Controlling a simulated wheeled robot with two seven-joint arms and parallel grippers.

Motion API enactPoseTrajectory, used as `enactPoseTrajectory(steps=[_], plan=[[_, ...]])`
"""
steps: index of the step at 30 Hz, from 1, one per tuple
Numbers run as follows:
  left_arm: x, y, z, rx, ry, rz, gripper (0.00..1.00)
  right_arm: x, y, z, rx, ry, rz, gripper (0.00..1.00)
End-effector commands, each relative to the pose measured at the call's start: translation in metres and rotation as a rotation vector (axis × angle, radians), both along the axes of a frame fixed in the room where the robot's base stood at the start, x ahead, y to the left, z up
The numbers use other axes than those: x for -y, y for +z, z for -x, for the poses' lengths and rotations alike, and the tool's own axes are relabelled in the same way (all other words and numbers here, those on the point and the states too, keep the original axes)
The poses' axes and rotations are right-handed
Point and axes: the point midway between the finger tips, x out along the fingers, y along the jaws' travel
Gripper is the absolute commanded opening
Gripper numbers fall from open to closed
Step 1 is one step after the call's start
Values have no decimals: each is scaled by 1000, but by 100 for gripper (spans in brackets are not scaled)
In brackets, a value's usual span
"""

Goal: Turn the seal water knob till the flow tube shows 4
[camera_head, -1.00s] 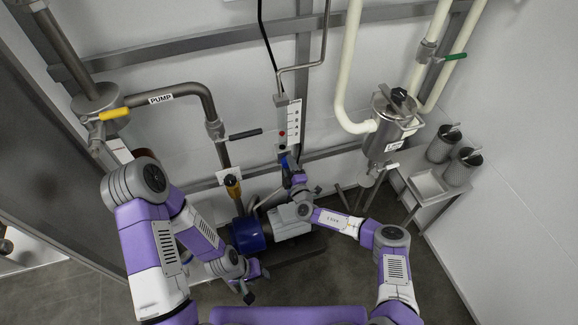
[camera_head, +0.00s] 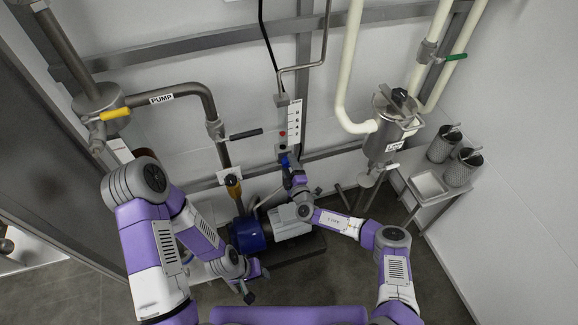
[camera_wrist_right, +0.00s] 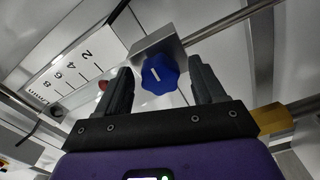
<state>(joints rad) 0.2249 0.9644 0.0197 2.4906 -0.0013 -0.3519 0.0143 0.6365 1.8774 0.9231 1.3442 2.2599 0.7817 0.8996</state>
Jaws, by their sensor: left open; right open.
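The blue seal water knob (camera_wrist_right: 160,74) sits on a grey metal block in the right wrist view, with a white line on its face. My right gripper (camera_wrist_right: 159,66) is open, with one finger on each side of the knob; gaps show, and I see no contact. In the head view my right gripper (camera_head: 288,167) is just below the flow tube's scale (camera_head: 295,120). The scale (camera_wrist_right: 70,66) reads 2, 4, 6, 8. A red float (camera_wrist_right: 103,85) is near the 2; its exact reading cannot be told. My left gripper (camera_head: 253,282) is open, low and away from the tube.
A black-handled valve (camera_head: 245,133) is left of the tube. A steel strainer (camera_head: 385,130) and a side table (camera_head: 432,185) stand right. A brass fitting (camera_wrist_right: 272,118) is beside the right finger.

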Motion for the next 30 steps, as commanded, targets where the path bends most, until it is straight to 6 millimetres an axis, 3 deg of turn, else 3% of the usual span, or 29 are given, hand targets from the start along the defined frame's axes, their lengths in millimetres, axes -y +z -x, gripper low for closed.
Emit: enactPoseTrajectory(steps=[9,15,30], plan=[[0,23,0,0,0,0,43,16,3,46,-3,-1,-2,69],[0,28,0,0,0,0,43,21,1,66,-2,0,-2,69],[0,28,0,0,0,0,43,22,0,69,-1,1,0,69]])
